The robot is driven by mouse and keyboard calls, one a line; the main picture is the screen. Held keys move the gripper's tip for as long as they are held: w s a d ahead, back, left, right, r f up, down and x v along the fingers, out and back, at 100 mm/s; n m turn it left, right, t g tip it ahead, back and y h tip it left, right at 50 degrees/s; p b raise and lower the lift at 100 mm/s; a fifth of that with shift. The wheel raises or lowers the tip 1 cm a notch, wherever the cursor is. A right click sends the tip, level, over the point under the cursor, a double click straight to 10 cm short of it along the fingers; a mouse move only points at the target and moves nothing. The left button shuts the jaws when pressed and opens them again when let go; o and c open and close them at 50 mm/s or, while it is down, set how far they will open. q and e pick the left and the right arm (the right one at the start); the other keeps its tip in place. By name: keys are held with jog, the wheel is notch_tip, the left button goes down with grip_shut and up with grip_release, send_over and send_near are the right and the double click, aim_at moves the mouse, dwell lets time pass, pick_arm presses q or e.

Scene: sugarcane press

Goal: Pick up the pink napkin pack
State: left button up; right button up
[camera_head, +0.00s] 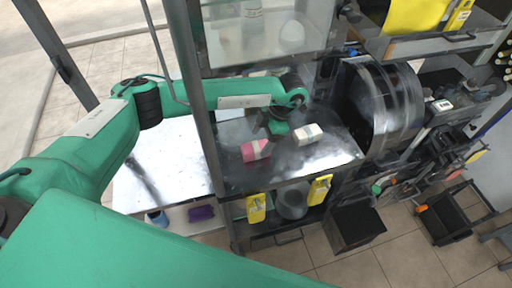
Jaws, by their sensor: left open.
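The pink napkin pack (255,151), pink with a pale patch, lies on the shiny metal counter (335,158) in the middle of the head view. My left arm comes in from the left, passing behind a metal post. My left gripper (277,134) is over the counter, just above and to the right of the pink pack in the picture. It is open, and its fingers are small and dark here. I cannot tell whether it touches the pack. My right gripper does not show.
A white pack (308,134) lies on the counter just right of my left gripper. A metal post (205,110) stands left of the pink pack. A glass case (265,35) is behind, and a press with a metal drum (385,100) stands to the right.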

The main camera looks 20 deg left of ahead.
aim_at(256, 146)
pick_arm(q)
jog(key=p+x, duration=0.3)
jog(key=shift+w+a+f, duration=0.1)
jog(key=shift+a+f, duration=0.1)
jog(key=shift+f, duration=0.05)
jog(key=shift+a+f, duration=0.15)
jog(key=shift+f, duration=0.45)
jog(key=shift+c, duration=0.8)
jog(key=c, duration=0.9)
jog(key=shift+c, duration=0.3)
